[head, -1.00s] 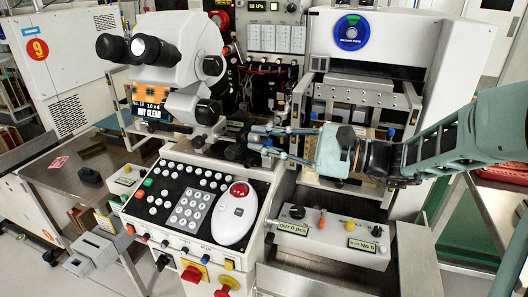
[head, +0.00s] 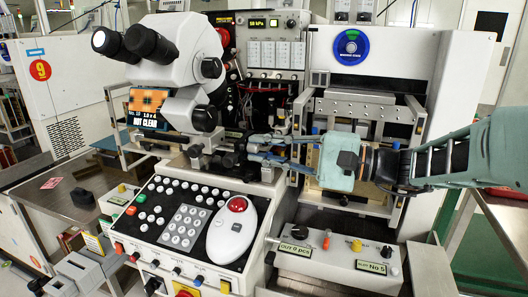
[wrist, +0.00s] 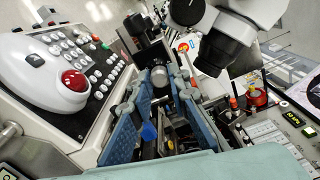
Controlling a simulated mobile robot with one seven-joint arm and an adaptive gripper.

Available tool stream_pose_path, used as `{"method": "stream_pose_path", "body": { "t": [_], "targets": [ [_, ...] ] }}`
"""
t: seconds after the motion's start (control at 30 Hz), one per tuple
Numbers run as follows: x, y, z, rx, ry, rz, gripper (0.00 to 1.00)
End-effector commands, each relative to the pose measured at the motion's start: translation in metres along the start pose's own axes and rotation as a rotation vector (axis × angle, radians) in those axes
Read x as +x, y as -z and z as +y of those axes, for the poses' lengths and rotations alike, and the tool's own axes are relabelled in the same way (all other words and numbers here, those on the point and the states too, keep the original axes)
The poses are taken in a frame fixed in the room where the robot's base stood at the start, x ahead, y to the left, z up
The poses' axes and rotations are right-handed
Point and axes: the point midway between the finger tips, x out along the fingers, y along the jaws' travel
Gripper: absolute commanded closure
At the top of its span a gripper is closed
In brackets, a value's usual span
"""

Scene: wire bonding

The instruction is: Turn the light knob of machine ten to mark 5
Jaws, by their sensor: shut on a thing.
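Machine ten's white microscope head (head: 175,62) stands left of centre in the head view. Its small screen (head: 148,108) shows an orange pattern, "No. 10", "1.0 x 4" and "NOT CLEAR". My gripper (head: 250,149) reaches in from the right, below and right of the microscope. Its two blue fingers are shut on a small dark part, seemingly the light knob (wrist: 158,77), which shows between the fingertips in the wrist view.
The button panel with a white trackball unit (head: 232,232) lies in front, below my fingers. A front box (head: 335,262) carries "OUT 0 pcs" and "No 5" labels. The bonder's metal frame (head: 362,103) stands close behind my gripper. Cabinet nine (head: 50,100) is at left.

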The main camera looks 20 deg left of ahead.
Motion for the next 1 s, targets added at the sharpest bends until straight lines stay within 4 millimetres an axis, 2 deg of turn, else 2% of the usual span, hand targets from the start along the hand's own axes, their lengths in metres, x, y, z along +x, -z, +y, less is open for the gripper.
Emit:
{"method": "stream_pose_path", "body": {
  "t": [0.27, 0.3, 0.43, 0.77, 0.87, 1.0],
  "targets": [
    [-0.001, 0.001, 0.001, 0.001, -0.001, 0.001, 1.0],
    [-0.001, 0.001, 0.001, 0.001, -0.001, 0.001, 0.8],
    [0.0, 0.0, 0.001, 0.001, -0.001, 0.001, 0.66],
    [-0.004, 0.001, 0.0, 0.001, 0.0, 0.001, 0.66],
    [-0.015, 0.001, 0.0, 0.001, 0.0, 0.003, 0.66],
    [-0.043, 0.002, 0.0, 0.001, 0.0, 0.005, 0.66]
  ]
}}
